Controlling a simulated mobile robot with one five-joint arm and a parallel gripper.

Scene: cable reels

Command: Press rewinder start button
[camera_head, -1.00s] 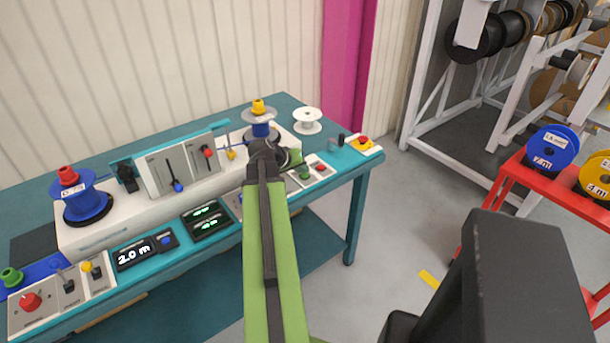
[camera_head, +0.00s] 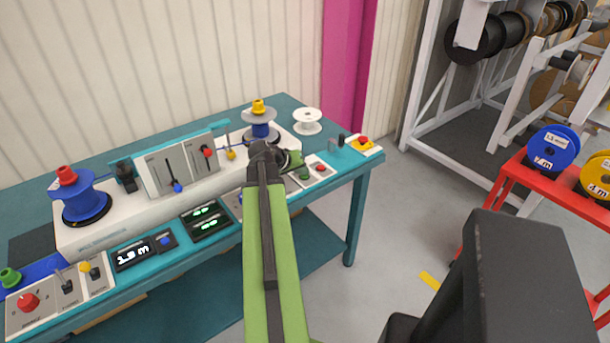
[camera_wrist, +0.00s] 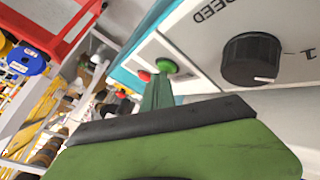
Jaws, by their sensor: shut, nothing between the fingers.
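The rewinder (camera_head: 90,238) stands on a teal bench. A green button (camera_head: 304,173) and a red button (camera_head: 320,167) share a white panel at its front right. The wrist view also shows the green button (camera_wrist: 166,66) and the red button (camera_wrist: 144,76). My gripper (camera_head: 295,160) is shut and empty, just beside the green button in the head view. In the wrist view, my shut green fingers (camera_wrist: 160,90) reach towards the green button, their tip right by it. I cannot tell whether they touch it. The display (camera_head: 132,254) seems to read 1.9 m.
A black speed knob (camera_wrist: 251,59) is close on the right in the wrist view. A red-yellow stop button (camera_head: 363,142) is at the bench's right end. A red rack (camera_head: 500,190) stands right.

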